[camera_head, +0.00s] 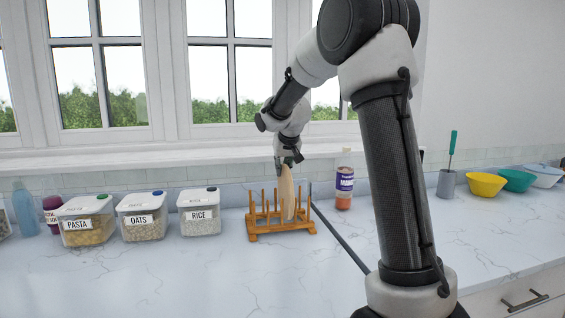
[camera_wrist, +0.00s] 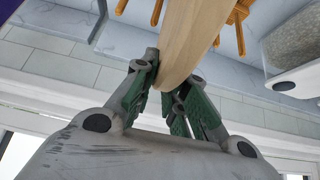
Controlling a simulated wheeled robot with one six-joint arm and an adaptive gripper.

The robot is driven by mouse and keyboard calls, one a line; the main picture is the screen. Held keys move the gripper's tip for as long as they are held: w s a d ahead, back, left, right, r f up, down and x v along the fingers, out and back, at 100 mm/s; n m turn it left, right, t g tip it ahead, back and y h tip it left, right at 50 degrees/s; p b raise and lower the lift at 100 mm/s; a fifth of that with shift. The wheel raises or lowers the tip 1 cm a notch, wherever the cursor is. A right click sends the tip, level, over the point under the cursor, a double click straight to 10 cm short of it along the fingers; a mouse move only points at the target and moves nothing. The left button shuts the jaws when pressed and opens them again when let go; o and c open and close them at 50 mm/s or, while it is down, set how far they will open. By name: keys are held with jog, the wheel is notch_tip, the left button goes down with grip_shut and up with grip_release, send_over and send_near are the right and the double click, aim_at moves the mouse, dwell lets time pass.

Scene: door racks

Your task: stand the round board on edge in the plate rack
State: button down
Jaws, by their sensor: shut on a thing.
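The round board (camera_head: 287,192) is pale wood and stands nearly upright, seen close to edge-on in the head view. Its lower part is among the pegs of the wooden plate rack (camera_head: 282,231); I cannot tell whether it touches the rack's base. My gripper (camera_head: 288,163) is above the rack and shut on the board's top edge. In the wrist view, the fingers of my gripper (camera_wrist: 168,88) pinch the rim of the board (camera_wrist: 187,40). Parts of the rack (camera_wrist: 238,14) show beyond it.
Containers of pasta (camera_head: 85,221), oats (camera_head: 141,217) and rice (camera_head: 199,213) stand left of the rack. A labelled jar (camera_head: 344,188) stands close on its right. Bowls, including a yellow one (camera_head: 485,185), sit far right. The counter in front of the rack is clear.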

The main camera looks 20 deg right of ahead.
jog(key=shift+f, duration=0.1)
jog(key=c, duration=1.4)
grip_release()
jog(key=shift+o, duration=0.2)
notch_tip(320, 180, up, 12)
